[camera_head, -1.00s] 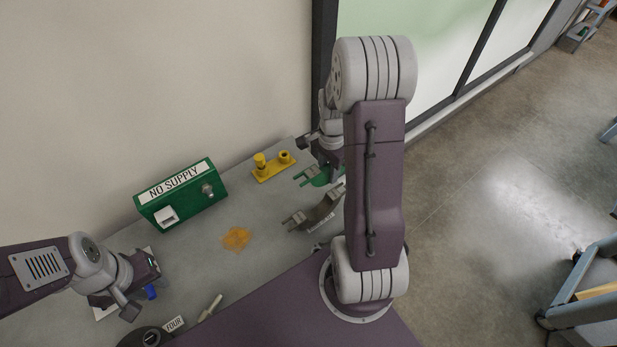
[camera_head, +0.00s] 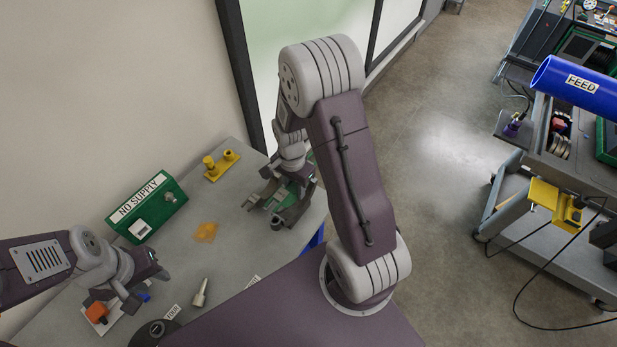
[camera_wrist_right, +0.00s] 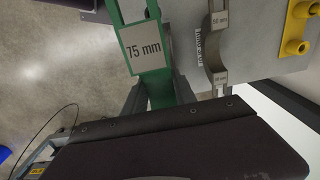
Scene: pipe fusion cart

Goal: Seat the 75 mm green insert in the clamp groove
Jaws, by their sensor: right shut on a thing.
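The green insert (camera_wrist_right: 146,46), labelled 75 mm, fills the upper middle of the right wrist view. My right gripper (camera_wrist_right: 158,95) is shut on it. In the head view the green insert (camera_head: 284,193) shows partly beneath my right wrist, over the right end of the grey table; its height above the table is unclear. My left gripper (camera_head: 132,296) is low at the left, away from the insert; its fingers are too unclear to judge. I cannot make out the clamp groove in these views.
A grey insert (camera_wrist_right: 215,48) lies on the table near the green one. A yellow peg block (camera_head: 222,165) and the green NO SUPPLY box (camera_head: 147,207) stand behind. At right is a cart with a blue FEED pipe (camera_head: 577,84); open floor lies between.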

